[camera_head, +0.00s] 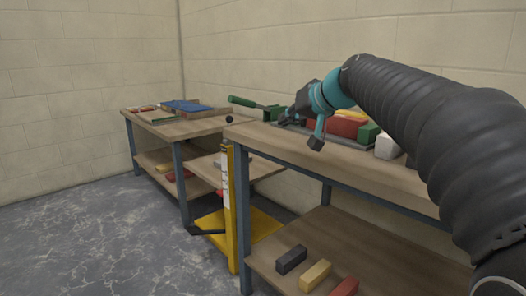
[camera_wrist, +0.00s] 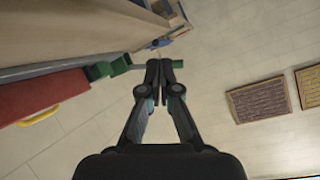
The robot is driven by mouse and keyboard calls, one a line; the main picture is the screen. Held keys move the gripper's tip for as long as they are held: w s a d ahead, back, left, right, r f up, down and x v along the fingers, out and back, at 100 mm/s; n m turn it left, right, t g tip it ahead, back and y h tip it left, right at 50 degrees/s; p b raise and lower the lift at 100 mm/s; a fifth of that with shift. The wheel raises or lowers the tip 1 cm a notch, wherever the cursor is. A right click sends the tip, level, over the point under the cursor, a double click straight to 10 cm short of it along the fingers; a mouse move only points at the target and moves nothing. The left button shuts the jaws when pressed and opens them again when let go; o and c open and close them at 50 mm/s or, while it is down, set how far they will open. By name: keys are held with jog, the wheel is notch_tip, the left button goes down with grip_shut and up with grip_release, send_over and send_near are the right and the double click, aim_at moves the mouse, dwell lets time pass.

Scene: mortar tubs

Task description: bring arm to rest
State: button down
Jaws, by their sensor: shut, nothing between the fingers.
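My gripper (camera_wrist: 165,68) shows in the wrist view with its two dark fingers together and nothing between them. In the head view my arm, in a black ribbed sleeve, reaches in from the right. Its teal wrist and my gripper (camera_head: 290,112) are over the left end of the near workbench (camera_head: 340,158). The fingertips are small and dark there and hard to make out. A green-handled tool (camera_head: 254,105) lies just left of my gripper; I cannot tell whether they touch.
Beside my arm on the bench are a red block-like item (camera_head: 345,127), a green one (camera_head: 369,133) and a white one (camera_head: 387,146). Several bricks (camera_head: 291,260) lie on the shelf below. A yellow stand (camera_head: 229,205) and a second bench (camera_head: 170,128) stand left. Floor at left is clear.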

jog(key=s+d+f+g+h+p, duration=0.1)
jog(key=s+d+f+h+p, duration=0.1)
jog(key=s+f, duration=0.5)
jog(key=s+d+f+m+g+h+p, duration=0.1)
jog(key=s+d+f, duration=0.3)
jog(key=s, duration=1.1)
jog(key=s+d+f+m+g+h+p, duration=0.1)
jog(key=s+d+f+h, duration=0.3)
jog(key=s+f, duration=0.7)
jog(key=shift+s+g+p, duration=0.4)
jog(key=shift+g+p, duration=0.3)
jog(key=shift+p, duration=0.1)
